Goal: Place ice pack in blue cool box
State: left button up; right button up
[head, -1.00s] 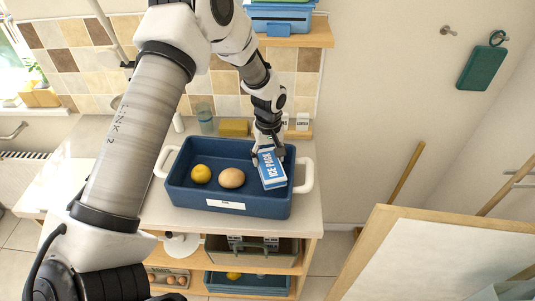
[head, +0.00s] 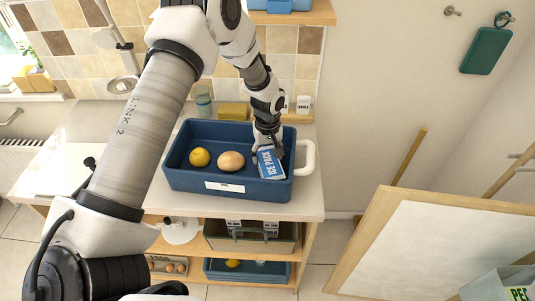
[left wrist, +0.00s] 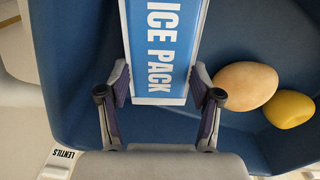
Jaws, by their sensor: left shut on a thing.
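The blue and white ice pack (head: 271,162), lettered "ICE PACK", is inside the right part of the blue cool box (head: 230,189), tilted. My left gripper (head: 267,148) reaches down into the box and is shut on the ice pack. In the left wrist view the ice pack (left wrist: 164,50) sits between the two fingers of the gripper (left wrist: 160,92). Whether the pack touches the box floor, I cannot tell. A yellow fruit (head: 199,157) and a tan egg-shaped thing (head: 231,161) lie in the box to the left of the pack. My right gripper is not in view.
A wood-framed board (head: 420,250) stands at the lower right.

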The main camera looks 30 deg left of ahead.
pick_arm(q)
jog(key=shift+f, duration=0.3)
jog(key=o, duration=1.5)
jog(key=shift+o, duration=0.6)
jog(key=shift+r, duration=0.1)
notch_tip(320, 180, up, 12)
